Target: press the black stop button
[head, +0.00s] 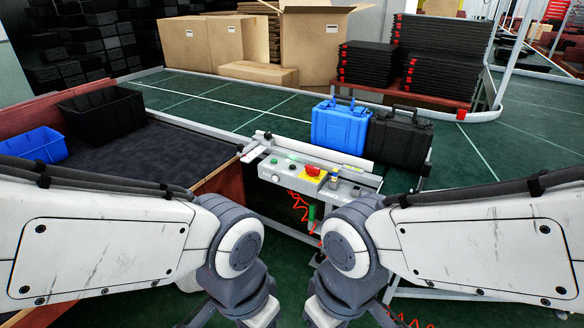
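The control panel (347,189) is a pale grey box on a stand at the near edge of the conveyor, in the middle of the head view. It carries small green buttons (274,161) at its left and a red button (312,170) on a yellow base.
A blue case (341,126) and a black case (402,139) stand right behind the panel. A blue bin (34,146) and a black bin (103,112) sit on the dark-topped table (185,150) at left. Red coiled cable hangs below the panel.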

